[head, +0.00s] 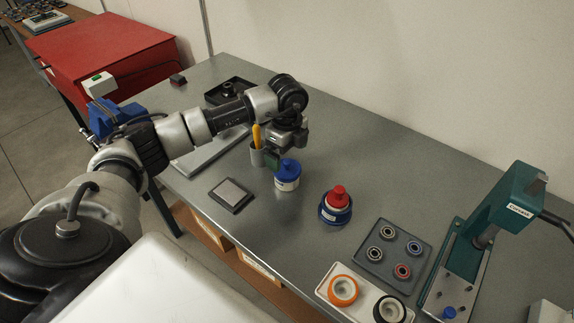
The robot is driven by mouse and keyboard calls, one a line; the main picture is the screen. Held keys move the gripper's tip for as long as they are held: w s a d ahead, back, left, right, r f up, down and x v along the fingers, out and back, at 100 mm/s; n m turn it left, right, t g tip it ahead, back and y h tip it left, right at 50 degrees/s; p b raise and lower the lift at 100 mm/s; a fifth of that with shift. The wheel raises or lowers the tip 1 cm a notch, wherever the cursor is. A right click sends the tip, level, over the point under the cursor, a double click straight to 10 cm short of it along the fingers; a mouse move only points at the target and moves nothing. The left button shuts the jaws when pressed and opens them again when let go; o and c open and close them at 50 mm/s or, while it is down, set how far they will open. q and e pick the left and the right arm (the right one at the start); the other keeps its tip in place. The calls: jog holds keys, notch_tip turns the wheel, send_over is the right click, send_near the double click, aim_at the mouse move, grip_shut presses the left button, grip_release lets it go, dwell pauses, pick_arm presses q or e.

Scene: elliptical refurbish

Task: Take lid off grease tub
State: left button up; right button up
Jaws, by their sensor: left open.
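A small white tub with a blue lid (287,172), likely the grease tub, stands upright on the grey workbench, with the lid on it. My left gripper (277,156) reaches in from the left. It is open and points down just behind and above the tub's lid. I cannot tell whether its fingers touch the lid. My right gripper is not in view.
A grey cup (257,156) with a yellow tool stands beside my left gripper. A blue container with a red top (337,200) is right of the tub. A bearing tray (392,253) and green press (490,225) stand farther right. A dark square pad (231,195) lies left.

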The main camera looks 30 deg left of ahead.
aim_at(287, 161)
pick_arm(q)
jog(key=f, duration=0.1)
jog(key=f+p, duration=0.1)
jog(key=f, duration=0.1)
jog(key=shift+s+d+f, duration=0.1)
jog(key=shift+s+f, duration=0.1)
jog(key=shift+f, duration=0.4)
jog(key=c, duration=0.8)
jog(key=shift+o, duration=0.2)
jog(key=shift+r, duration=0.15)
